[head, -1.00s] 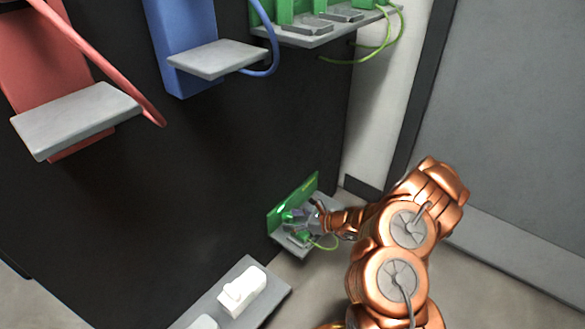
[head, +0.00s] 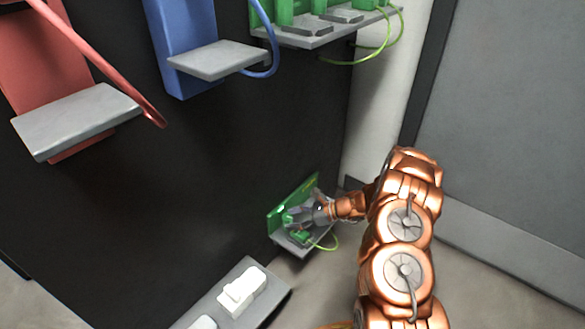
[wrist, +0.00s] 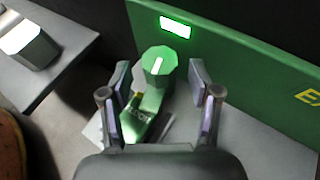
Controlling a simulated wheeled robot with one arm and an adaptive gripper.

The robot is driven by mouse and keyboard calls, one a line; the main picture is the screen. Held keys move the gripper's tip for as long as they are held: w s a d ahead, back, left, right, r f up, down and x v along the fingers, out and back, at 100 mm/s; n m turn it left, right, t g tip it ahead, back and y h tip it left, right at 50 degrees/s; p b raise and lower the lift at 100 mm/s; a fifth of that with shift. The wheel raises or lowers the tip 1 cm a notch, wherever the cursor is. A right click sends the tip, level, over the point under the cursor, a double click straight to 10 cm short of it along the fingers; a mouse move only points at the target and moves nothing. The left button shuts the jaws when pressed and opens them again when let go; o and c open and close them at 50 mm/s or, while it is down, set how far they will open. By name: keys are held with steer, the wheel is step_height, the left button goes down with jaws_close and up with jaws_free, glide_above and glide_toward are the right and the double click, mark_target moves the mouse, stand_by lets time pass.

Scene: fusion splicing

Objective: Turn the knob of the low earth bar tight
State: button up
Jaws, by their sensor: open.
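The low earth bar has a green back plate (head: 309,186) and a small grey shelf (head: 292,247) near the floor. In the wrist view its green faceted knob (wrist: 159,64) has a white line on top and stands on a green base (wrist: 143,117). My gripper (wrist: 160,82) is open, with one finger on each side of the knob and a gap showing on both sides. In the head view my gripper (head: 294,219) is over the shelf and hides the knob. A lit white-green indicator (wrist: 175,27) is on the back plate.
A grey shelf with white blocks (head: 242,290) stands to the lower left. Blue (head: 186,45) and red (head: 40,65) panels with shelves are above.

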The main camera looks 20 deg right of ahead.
steer(key=shift+d+r, duration=0.2)
steer(key=shift+d, duration=0.1)
steer(key=p+v, duration=0.3)
steer(key=v, duration=0.4)
steer(key=shift+s+d+r+p, duration=0.1)
steer(key=shift+d+p, duration=0.05)
steer(key=shift+p, duration=0.2)
steer(key=s+a+r+n+g+p, duration=0.1)
steer(key=s+a+r+n+p, duration=0.1)
steer(key=r, duration=0.7)
steer(key=s+a+r+n+g+p, duration=0.2)
steer(key=r+p, duration=0.4)
steer(key=r, duration=0.3)
steer(key=s+a+r+n+g+p, duration=0.2)
steer(key=a+r, duration=0.4)
steer(key=r, duration=0.3)
steer(key=shift+s+r+n+p, duration=0.15)
steer(key=shift+s+n+p, duration=0.15)
steer(key=shift+n+p, duration=0.65)
steer(key=shift+m, duration=0.25)
